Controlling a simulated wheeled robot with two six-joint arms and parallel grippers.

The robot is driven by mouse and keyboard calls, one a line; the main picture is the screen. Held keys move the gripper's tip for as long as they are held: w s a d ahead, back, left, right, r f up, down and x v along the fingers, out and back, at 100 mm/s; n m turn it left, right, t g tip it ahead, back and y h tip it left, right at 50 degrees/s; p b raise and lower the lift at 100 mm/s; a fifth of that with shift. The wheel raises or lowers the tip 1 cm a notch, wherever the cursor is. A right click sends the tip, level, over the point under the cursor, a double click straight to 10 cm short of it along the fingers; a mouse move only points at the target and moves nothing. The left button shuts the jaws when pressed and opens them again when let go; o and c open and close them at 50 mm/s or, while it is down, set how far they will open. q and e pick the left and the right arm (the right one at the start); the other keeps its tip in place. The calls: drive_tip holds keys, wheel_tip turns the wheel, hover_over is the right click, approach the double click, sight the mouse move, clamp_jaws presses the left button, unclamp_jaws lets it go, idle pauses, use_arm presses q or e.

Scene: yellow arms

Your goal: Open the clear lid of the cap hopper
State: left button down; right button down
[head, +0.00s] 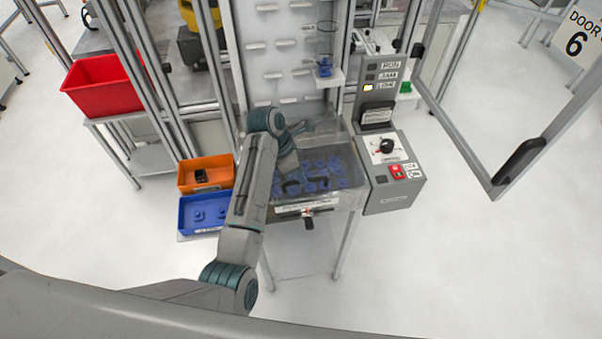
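The cap hopper (352,198) is a grey metal bin on legs at the middle of the head view, with blue caps (338,170) inside. Its clear lid (345,151) looks down over the bin, and the caps show through it. My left arm reaches in from the lower left and bends down over the hopper. Whether the fingers touch the lid cannot be told. My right gripper is out of view.
A control box (395,180) with a knob and red switch stands right of the hopper. An orange bin (205,161) and a blue bin (186,228) sit to its left, with a red crate (104,101) behind. An open framed door (470,152) is at right. The front floor is clear.

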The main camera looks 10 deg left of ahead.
use_arm(q)
drive_tip(key=shift+w+r, duration=0.1)
drive_tip(key=shift+r, duration=0.05)
drive_tip(key=w+a+r, duration=0.2)
drive_tip(key=w+r, duration=0.3)
drive_tip(key=r, duration=0.2)
drive_tip(key=shift+r, duration=0.3)
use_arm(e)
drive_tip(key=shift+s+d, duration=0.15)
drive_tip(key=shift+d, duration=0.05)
use_arm(q)
drive_tip(key=shift+a, duration=0.1)
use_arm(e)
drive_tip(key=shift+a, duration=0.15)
